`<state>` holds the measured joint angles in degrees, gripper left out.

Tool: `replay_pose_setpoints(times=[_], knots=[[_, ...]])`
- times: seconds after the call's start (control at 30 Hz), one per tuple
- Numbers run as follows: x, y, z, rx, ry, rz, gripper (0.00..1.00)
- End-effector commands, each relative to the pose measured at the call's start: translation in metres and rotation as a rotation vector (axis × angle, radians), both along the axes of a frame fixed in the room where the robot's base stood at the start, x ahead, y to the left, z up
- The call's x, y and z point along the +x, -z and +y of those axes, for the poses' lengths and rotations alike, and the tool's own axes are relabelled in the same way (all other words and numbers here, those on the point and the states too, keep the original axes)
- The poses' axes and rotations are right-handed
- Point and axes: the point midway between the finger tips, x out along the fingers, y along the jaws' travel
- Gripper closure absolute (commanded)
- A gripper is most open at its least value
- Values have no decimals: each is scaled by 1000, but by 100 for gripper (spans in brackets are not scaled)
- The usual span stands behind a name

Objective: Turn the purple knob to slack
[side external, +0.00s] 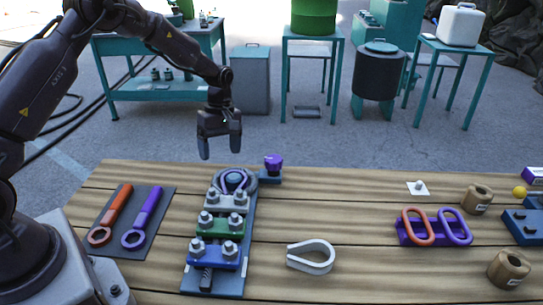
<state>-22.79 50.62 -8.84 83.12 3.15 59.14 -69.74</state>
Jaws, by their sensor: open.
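The purple knob (273,162) stands upright on a small blue base at the back of the wooden table, just right of the cable fixture. The fixture is a blue plate (213,279) with a grey, a green and a blue clamp bar, bolted, and a looped cable around a round thimble (235,180) at its far end. My gripper (220,146) is open and empty, fingers pointing down, above and left of the knob and apart from it. Any slack marking on the knob is too small to make out.
An orange wrench (118,206) and a purple wrench (147,207) lie on a dark mat at left. A silver shackle-like loop (311,257) lies at front centre. Orange and purple links (434,227) stand in a holder at right. Wooden rings (477,199) sit further right.

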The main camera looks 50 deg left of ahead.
Motion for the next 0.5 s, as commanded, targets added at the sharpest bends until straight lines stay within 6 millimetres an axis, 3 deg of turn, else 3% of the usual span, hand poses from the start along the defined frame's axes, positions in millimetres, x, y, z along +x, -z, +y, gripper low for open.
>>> replay_pose_setpoints(times=[0.2,0.5], knots=[[30,-14,3,-174,595,-267,23],[72,-52,-8,-166,1488,-627,23]])
